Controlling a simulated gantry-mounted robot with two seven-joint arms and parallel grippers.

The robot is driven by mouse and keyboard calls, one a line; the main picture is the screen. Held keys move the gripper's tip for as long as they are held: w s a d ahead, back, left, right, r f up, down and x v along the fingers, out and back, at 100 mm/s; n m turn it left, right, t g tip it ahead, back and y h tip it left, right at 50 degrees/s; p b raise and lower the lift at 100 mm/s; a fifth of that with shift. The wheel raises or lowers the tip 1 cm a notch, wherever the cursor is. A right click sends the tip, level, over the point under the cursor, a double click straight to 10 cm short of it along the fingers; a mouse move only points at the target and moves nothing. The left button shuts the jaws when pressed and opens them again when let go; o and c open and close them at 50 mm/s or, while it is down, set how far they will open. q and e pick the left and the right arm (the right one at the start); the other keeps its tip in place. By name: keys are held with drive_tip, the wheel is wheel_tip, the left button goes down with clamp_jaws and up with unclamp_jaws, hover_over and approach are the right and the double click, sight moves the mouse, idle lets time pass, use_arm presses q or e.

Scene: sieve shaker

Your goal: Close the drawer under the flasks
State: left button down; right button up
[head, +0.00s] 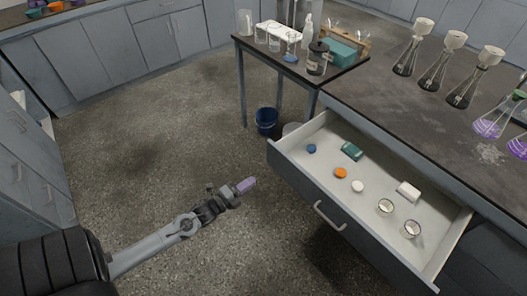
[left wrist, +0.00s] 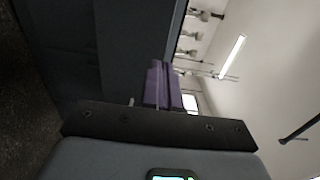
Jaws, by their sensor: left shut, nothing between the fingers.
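The drawer (head: 285,149) is pulled out from under the dark benchtop on the right of the head view. It holds several small items. Its front has a pale bar handle (head: 328,216). My left gripper (head: 246,185) is shut and empty, with purple fingertips. In the head view it is left of the drawer front, apart from it. The left wrist view shows the purple fingers (left wrist: 162,86) together. My right gripper is not in view.
A blue bucket (head: 267,120) stands on the floor beneath a small side table (head: 335,77) with bottles and glassware. Cabinets (head: 110,50) line the back and left. The floor (head: 150,150) between them and the drawer is clear.

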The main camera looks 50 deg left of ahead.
use_arm(q)
drive_tip(key=r, duration=0.1)
drive_tip(key=b, duration=0.4)
approach(284, 158)
drive_tip(key=w, duration=0.5)
drive_tip(key=shift+w, duration=0.4)
drive_tip(key=shift+w+r, duration=0.1)
drive_tip(key=shift+w, duration=0.45)
